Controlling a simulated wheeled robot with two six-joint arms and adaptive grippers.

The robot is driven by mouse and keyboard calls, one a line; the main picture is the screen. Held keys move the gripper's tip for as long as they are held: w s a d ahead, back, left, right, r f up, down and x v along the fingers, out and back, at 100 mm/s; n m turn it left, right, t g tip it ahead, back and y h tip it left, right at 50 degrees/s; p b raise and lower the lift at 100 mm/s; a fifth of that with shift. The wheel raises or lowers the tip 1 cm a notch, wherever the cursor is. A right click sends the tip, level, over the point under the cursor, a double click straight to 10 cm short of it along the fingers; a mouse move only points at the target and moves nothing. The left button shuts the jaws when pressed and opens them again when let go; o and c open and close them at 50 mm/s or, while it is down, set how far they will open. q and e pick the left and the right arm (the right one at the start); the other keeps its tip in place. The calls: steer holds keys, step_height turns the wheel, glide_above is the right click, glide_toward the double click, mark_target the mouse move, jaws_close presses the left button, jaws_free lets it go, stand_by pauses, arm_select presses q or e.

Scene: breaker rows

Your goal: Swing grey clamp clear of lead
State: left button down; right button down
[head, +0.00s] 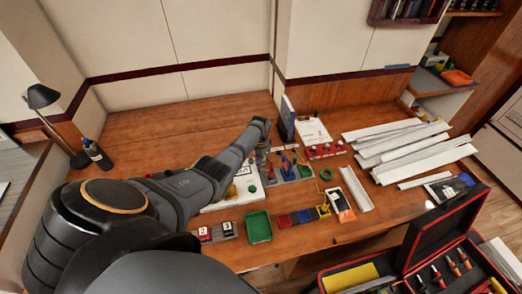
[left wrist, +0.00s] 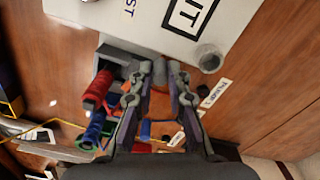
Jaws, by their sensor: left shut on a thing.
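My left gripper (head: 263,150) reaches down over the middle of the table, at the grey block with red and blue parts (head: 290,170). In the left wrist view its fingers (left wrist: 160,72) are close together around a small grey piece, which looks like the grey clamp (left wrist: 160,74); the fingers hide most of it. The grey block (left wrist: 120,60) lies just left of the fingertips. A red part (left wrist: 97,90) and a blue part (left wrist: 93,130) stand left of the fingers. I cannot make out which lead is under the clamp. My right gripper is not in view.
A white panel (head: 222,198) lies left of the block. A green tray (head: 258,227) is in front. A dark upright book-like thing (head: 287,118) stands behind. White trunking (head: 400,148) lies right, and an open toolbox (head: 410,245) is front right.

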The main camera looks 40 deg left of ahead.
arm_select(q)
steer(key=shift+s, duration=0.1)
stand_by(0.5)
steer(key=c, duration=1.3)
jaws_free()
step_height(320, 180, up, 12)
steer(key=shift+f, duration=0.1)
